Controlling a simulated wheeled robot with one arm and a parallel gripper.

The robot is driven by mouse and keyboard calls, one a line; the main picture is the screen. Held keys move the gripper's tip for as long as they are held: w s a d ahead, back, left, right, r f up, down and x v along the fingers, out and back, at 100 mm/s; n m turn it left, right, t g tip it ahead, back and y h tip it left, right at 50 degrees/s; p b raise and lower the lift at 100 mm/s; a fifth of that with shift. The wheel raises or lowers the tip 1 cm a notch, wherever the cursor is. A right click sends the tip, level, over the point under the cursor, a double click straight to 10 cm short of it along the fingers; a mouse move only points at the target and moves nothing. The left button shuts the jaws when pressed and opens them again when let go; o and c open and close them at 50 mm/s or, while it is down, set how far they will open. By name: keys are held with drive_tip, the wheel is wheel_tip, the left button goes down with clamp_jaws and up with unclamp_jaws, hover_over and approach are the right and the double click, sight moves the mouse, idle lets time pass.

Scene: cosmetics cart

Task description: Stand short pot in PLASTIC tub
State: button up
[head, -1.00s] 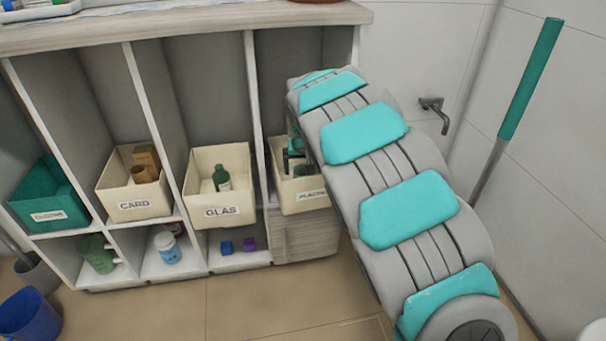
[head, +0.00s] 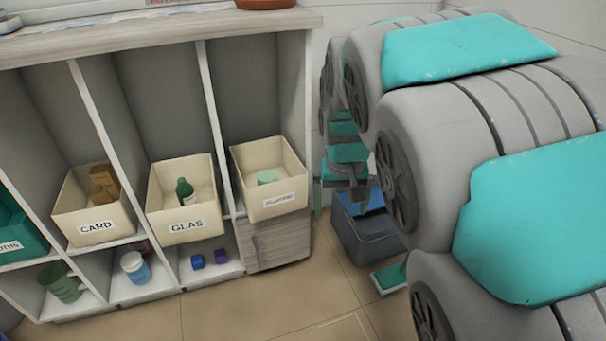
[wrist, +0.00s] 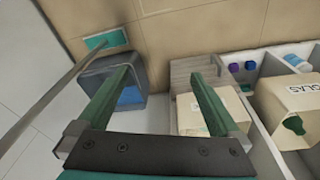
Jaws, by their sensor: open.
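The short pot (head: 267,177) is a small pale green pot inside the cream PLASTIC tub (head: 278,210) in the head view. It seems to stand upright near the tub's middle. The tub sits in the right-hand cubby of the cart, above a wooden drawer front. In the wrist view the PLASTIC tub (wrist: 199,116) lies beyond the right finger, and that finger partly covers it. My gripper (wrist: 165,82) is open with nothing between its fingers. It is off to the right of the tub, away from the pot.
The GLAS tub (head: 187,232) holds a green bottle, and the CARD tub (head: 97,232) holds brown items. A dark grey bin (head: 370,238) with blue inside stands on the floor right of the cart. A teal floor mop head (head: 389,278) lies near it.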

drive_tip(key=s+d+f+g, duration=0.1)
drive_tip(key=s+d, duration=0.1)
drive_tip(key=s, duration=1.1)
drive_tip(key=s+d+f+g, duration=0.2)
drive_tip(key=s, duration=1.1)
drive_tip(key=shift+s+f, duration=0.2)
drive_tip(key=shift+s, duration=0.1)
